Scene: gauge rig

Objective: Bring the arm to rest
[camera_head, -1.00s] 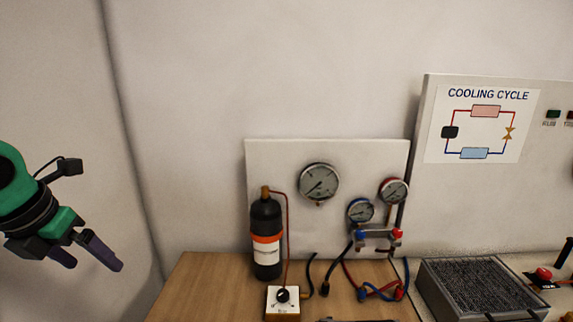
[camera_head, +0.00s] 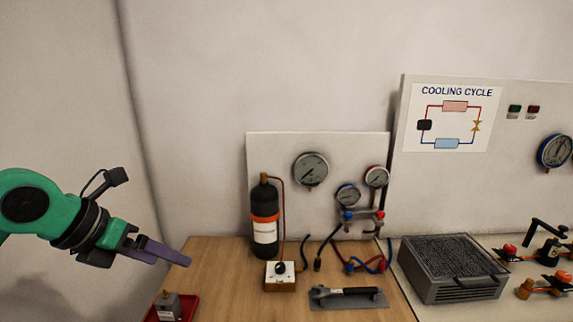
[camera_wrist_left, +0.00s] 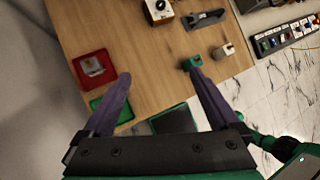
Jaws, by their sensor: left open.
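My left gripper (camera_head: 186,261) comes in from the left in the head view, in the air in front of the wall and by the left edge of the wooden table (camera_head: 218,283). In the left wrist view my left gripper (camera_wrist_left: 158,72) has its two purple fingers spread wide apart. I see nothing held between them. A small green and dark thing (camera_wrist_left: 192,63) shows beside the right fingertip; I cannot tell whether they touch. My right gripper is not clearly in view.
A red tray (camera_wrist_left: 78,66) with a grey block and a green tray (camera_wrist_left: 98,104) are near the table's left edge. A black cylinder (camera_head: 264,213), knob box (camera_head: 280,284), grey tool (camera_head: 347,291) and gauge board (camera_head: 280,145) stand farther back. The wooden table's middle is clear.

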